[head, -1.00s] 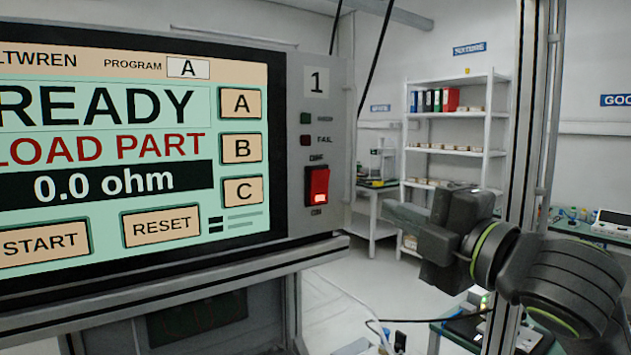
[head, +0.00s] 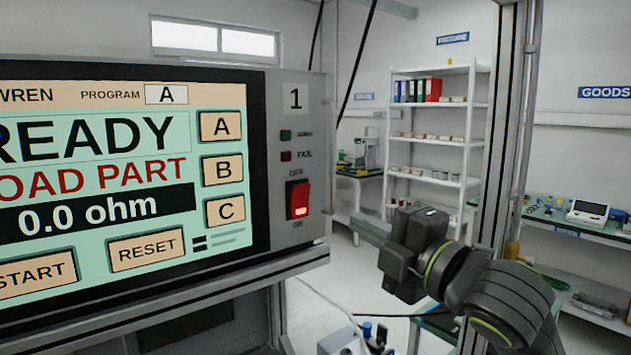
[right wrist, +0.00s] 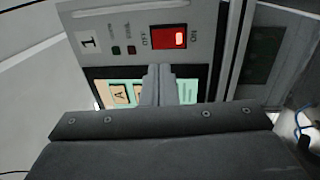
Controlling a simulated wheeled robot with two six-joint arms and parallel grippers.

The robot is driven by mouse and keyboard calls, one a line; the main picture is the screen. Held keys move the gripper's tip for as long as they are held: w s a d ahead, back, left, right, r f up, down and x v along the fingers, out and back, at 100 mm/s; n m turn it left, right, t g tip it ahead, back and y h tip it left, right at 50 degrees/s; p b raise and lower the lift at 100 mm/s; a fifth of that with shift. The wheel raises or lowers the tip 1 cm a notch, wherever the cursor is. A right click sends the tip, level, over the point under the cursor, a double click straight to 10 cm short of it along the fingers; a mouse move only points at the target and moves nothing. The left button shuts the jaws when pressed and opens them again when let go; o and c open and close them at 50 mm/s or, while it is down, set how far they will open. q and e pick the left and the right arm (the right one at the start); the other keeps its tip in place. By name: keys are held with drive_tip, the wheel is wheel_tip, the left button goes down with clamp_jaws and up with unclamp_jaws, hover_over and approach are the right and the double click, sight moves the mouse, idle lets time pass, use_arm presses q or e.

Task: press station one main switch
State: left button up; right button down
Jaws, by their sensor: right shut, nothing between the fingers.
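The station one main switch (head: 298,199) is a red rocker on the grey panel strip right of the screen, under the number 1 label (head: 295,98). Its lower part glows, at the ON end. In the right wrist view the switch (right wrist: 174,38) lies just beyond my fingertips, slightly to the right. My right gripper (head: 358,224) is shut and empty, right of the panel and a little lower than the switch, apart from it. Its closed fingers show in the right wrist view (right wrist: 157,70). My left gripper is in no view.
The screen (head: 110,185) reads READY, LOAD PART and 0.0 ohm. Two small lamps (head: 286,145) sit above the switch. A metal frame post (head: 500,130) stands right of the panel, behind my right arm. A shelf (head: 432,135) and a bench (head: 580,230) stand farther back.

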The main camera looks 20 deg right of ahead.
sight(305, 192)
drive_tip(key=p+x, duration=0.8)
drive_tip(key=x, duration=0.3)
drive_tip(key=shift+r, duration=0.1)
drive_tip(key=shift+w+a, duration=0.1)
drive_tip(key=shift+w, duration=0.2)
drive_tip(key=shift+w+r, duration=0.1)
drive_tip(key=shift+w, duration=0.05)
idle(0.4)
